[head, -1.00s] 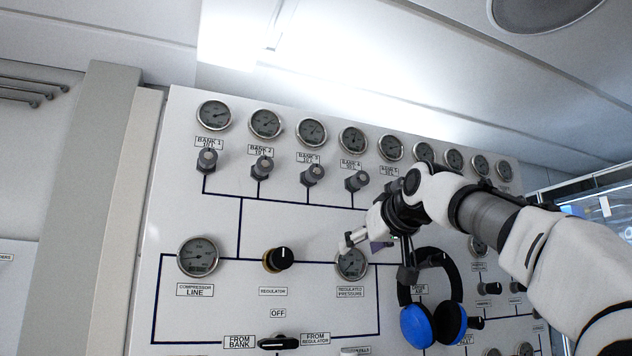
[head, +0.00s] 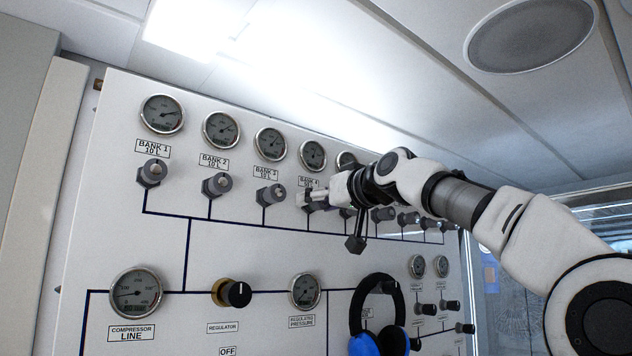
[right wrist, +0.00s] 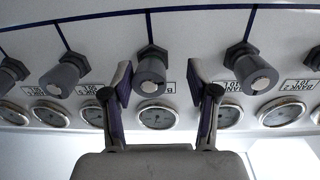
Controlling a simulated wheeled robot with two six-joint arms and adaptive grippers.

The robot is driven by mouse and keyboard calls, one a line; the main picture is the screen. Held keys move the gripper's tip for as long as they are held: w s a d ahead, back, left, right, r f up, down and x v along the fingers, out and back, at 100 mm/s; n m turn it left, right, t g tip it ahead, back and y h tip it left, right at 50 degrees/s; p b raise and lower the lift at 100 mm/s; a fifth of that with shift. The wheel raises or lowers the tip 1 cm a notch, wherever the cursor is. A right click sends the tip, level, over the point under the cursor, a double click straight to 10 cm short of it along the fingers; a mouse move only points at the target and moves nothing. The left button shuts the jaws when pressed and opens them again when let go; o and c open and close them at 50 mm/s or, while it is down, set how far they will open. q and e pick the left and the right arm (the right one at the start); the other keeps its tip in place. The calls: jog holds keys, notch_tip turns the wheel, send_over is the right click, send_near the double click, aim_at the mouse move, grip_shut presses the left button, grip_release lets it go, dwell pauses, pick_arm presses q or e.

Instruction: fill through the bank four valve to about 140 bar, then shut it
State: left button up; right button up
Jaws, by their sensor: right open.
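The bank four valve (right wrist: 151,72) is a grey knob on a dark hex base. In the right wrist view, which is upside down, it sits between the two fingers of my right gripper (right wrist: 157,85). The fingers are open, one on each side, with a gap to the knob. In the head view my right gripper (head: 308,199) is at this valve, just below the bank 4 label (head: 309,182), and hides most of it. The bank 4 gauge (head: 312,155) is above; its reading is too small to tell. My left gripper is not in view.
Neighbouring bank valves stand close by, including the bank 3 valve (head: 269,195) and bank 2 valve (head: 217,186). Below are the regulator knob (head: 236,294), the regulated pressure gauge (head: 305,290) and blue and black headphones (head: 361,303) hanging on the panel (head: 262,335).

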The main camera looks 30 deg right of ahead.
jog(key=shift+d+r, duration=0.2)
jog(key=shift+s+d+f, duration=0.15)
jog(key=shift+s+d, duration=0.4)
jog(key=shift+d, duration=0.15)
jog(key=shift+w+a, duration=0.4)
jog(key=shift+w, duration=0.05)
jog(key=c, duration=0.9)
grip_shut()
jog(key=shift+d+n, duration=0.1)
jog(key=shift+n, duration=1)
jog(key=o, duration=0.9)
grip_release()
jog(key=shift+s, duration=0.1)
